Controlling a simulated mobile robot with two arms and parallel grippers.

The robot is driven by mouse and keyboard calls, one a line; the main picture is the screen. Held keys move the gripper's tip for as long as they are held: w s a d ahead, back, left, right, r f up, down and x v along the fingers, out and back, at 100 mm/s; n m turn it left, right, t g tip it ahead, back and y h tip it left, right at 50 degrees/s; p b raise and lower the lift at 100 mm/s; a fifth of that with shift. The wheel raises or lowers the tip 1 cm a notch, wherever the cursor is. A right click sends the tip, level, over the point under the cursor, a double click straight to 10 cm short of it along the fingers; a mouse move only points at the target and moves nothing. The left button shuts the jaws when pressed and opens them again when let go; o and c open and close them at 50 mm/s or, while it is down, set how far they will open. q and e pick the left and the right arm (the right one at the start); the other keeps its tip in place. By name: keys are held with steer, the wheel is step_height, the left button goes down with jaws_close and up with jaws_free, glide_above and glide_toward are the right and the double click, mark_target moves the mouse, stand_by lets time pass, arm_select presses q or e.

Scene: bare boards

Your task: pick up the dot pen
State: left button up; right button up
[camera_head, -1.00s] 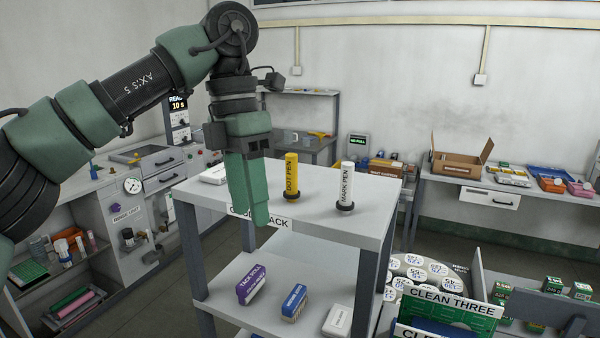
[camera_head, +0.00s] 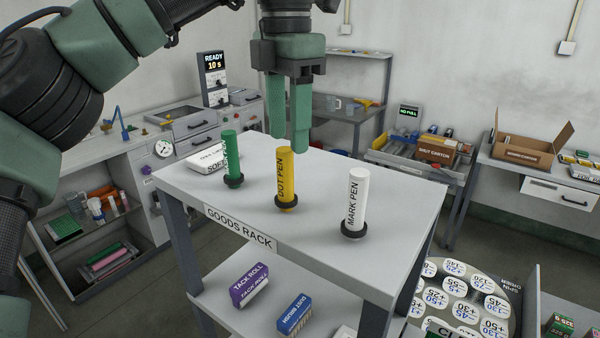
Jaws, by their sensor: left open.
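The yellow dot pen (camera_head: 285,176) stands upright in a dark ring holder on the top shelf of the goods rack (camera_head: 330,259). My left gripper (camera_head: 289,140) is open and points down, with its green fingers just above and behind the pen's top in the picture. Nothing is between the fingers. Whether they touch the pen cannot be told. My right gripper is not in view.
A green pen (camera_head: 232,158) stands left of the dot pen and a white mark pen (camera_head: 355,200) stands to its right, both in ring holders. A white box (camera_head: 202,158) lies behind the green pen. The rack's front top is clear.

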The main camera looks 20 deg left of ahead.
mark_target(285, 149)
arm_select(q)
steer(key=shift+s+f, duration=0.15)
steer(key=shift+f, duration=0.2)
steer(key=f, duration=0.2)
steer(key=shift+s+a+f, duration=0.15)
steer(key=shift+s+f, duration=0.15)
steer(key=shift+f, duration=0.05)
step_height(285, 149, down, 3)
steer(key=shift+f+p, duration=0.15)
steer(key=shift+p, duration=0.35)
steer(key=shift+f, duration=0.45)
jaws_close()
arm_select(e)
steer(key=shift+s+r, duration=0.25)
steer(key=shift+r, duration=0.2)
